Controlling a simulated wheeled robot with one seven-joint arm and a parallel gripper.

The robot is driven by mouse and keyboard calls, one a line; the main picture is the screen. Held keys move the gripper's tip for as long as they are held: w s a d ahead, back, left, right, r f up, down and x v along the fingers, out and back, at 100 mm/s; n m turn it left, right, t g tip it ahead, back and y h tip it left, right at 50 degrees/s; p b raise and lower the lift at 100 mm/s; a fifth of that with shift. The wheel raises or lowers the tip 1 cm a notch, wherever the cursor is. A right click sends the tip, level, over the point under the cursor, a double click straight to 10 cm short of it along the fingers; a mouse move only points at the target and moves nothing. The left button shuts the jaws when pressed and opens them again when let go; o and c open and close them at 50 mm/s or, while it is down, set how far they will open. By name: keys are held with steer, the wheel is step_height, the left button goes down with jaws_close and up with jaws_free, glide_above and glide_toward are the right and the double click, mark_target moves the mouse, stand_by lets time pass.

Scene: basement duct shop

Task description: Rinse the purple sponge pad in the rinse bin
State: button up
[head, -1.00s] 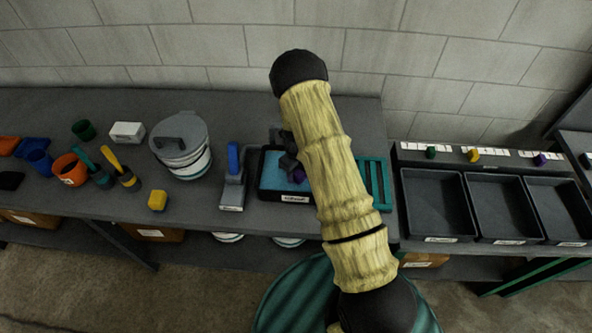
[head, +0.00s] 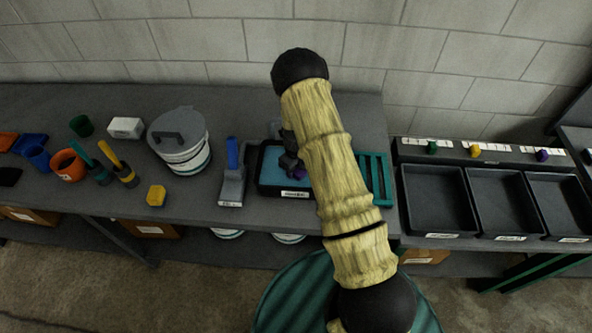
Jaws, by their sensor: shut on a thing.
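The rinse bin (head: 265,186) is a black tray with blue water and a white label on its front, at the middle of the bench. My gripper (head: 294,170) is over the bin, partly hidden by my yellow arm. It is shut on the purple sponge pad (head: 299,173), of which only a small part shows. The pad is at or just above the blue water; I cannot tell how deep it sits.
A green slatted rack (head: 377,180) stands just right of the bin. A blue-handled tool (head: 233,180) stands left of it, then a lidded bucket (head: 180,142) and a yellow block (head: 156,196). Dark empty trays (head: 437,200) are at the right.

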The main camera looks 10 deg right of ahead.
steer(key=shift+w+f+b, duration=0.1)
steer(key=shift+f+b, duration=0.25)
steer(key=shift+f, duration=0.15)
stand_by(0.5)
steer(key=shift+a, duration=0.1)
stand_by(0.6)
steer(key=shift+s, duration=0.2)
stand_by(0.5)
steer(key=shift+r+p, duration=2.15)
steer(key=shift+r, duration=1.35)
steer(key=shift+w, duration=0.1)
